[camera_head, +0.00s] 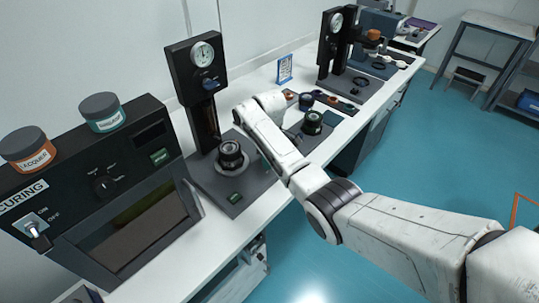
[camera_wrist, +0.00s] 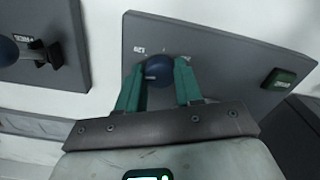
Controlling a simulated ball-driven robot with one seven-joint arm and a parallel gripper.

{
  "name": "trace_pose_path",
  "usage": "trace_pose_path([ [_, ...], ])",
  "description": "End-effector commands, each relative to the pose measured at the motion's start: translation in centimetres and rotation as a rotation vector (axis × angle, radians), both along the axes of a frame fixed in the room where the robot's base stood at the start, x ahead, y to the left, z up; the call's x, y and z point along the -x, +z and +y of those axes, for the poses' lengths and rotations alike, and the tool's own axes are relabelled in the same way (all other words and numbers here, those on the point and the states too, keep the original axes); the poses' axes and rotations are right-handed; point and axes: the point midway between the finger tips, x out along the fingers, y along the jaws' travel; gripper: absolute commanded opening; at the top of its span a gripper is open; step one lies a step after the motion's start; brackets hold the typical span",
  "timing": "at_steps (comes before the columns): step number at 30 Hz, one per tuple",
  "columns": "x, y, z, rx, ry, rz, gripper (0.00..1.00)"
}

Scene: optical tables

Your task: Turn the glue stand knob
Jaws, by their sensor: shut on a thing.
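In the wrist view, a round dark blue knob (camera_wrist: 158,70) sits on a grey panel (camera_wrist: 215,50) with white markings beside it. My gripper (camera_wrist: 160,80) has its green fingers on either side of the knob and is shut on it. In the head view my white arm reaches over the bench and hides the gripper and this knob.
A green button (camera_wrist: 278,79) is on the panel's right. Another panel with a blue ball knob (camera_wrist: 8,50) is at left. In the head view, a black gauge stand (camera_head: 204,60) and the curing unit (camera_head: 100,185) stand left of my arm. Blue floor is open at right.

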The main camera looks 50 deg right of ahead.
Motion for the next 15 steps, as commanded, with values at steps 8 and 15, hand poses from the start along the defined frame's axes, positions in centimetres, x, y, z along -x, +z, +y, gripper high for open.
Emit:
trace_pose_path([
  [8, -0.08, 0.22, 0.08, 0.001, -0.258, -0.001, 0.05],
  [15, -0.09, 0.19, 0.06, 0.001, -0.462, -0.003, 0.05],
])
